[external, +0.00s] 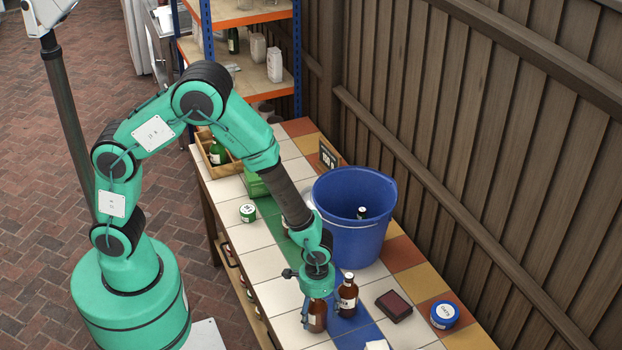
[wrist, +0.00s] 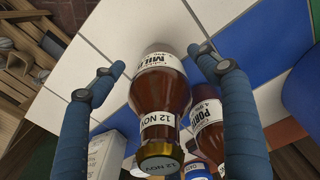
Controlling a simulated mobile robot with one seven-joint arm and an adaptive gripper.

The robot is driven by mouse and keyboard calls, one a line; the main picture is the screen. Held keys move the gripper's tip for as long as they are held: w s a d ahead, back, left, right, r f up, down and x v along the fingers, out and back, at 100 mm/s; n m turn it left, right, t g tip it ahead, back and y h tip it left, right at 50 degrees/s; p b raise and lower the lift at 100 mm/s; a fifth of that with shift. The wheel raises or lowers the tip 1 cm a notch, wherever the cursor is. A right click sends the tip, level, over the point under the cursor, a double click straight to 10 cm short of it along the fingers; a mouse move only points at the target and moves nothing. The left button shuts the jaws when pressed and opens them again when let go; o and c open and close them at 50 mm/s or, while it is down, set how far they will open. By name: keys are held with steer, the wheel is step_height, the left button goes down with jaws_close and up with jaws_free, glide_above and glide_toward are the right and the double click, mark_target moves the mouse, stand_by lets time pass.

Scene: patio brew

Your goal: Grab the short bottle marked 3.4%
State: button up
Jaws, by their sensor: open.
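A brown bottle (wrist: 162,95) with a white label reading "MIL…", a "12 NOV" neck tag and a gold cap stands upright on the tiled counter. Small print on its label is too small to read, so I cannot confirm 3.4%. My gripper (wrist: 157,60) is open, with one blue finger on each side of this bottle and gaps to both. In the external view the bottle (external: 316,320) is partly hidden beneath my gripper (external: 315,296). A second brown bottle (wrist: 208,125), labelled "PORT…", stands close on the right; it also shows in the external view (external: 348,297).
A large blue bucket (external: 352,222) with a bottle in it stands behind. A dark red box (external: 394,306) and a blue tin (external: 445,315) lie to the right. A wooden fence (external: 480,130) borders the counter.

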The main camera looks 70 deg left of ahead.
mark_target(317, 303)
stand_by(0.5)
steer(key=c, duration=1.8)
steer(key=shift+r, duration=0.1)
steer(key=shift+r, duration=0.7)
step_height(317, 303, up, 2)
steer(key=shift+w+r+p, duration=0.1)
steer(key=shift+r+p, duration=0.05)
steer(key=shift+p, duration=0.4)
steer(key=s+a, duration=0.2)
steer(key=s, duration=0.2)
steer(key=s+a+p, duration=0.1)
steer(key=s+a, duration=0.1)
steer(key=s, duration=0.3)
steer(key=s+a+r, duration=0.1)
steer(key=s+a, duration=0.2)
steer(key=s, duration=0.2)
steer(key=shift+s+r+p, duration=0.1)
steer(key=shift+s+p, duration=0.15)
steer(key=shift+p, duration=0.1)
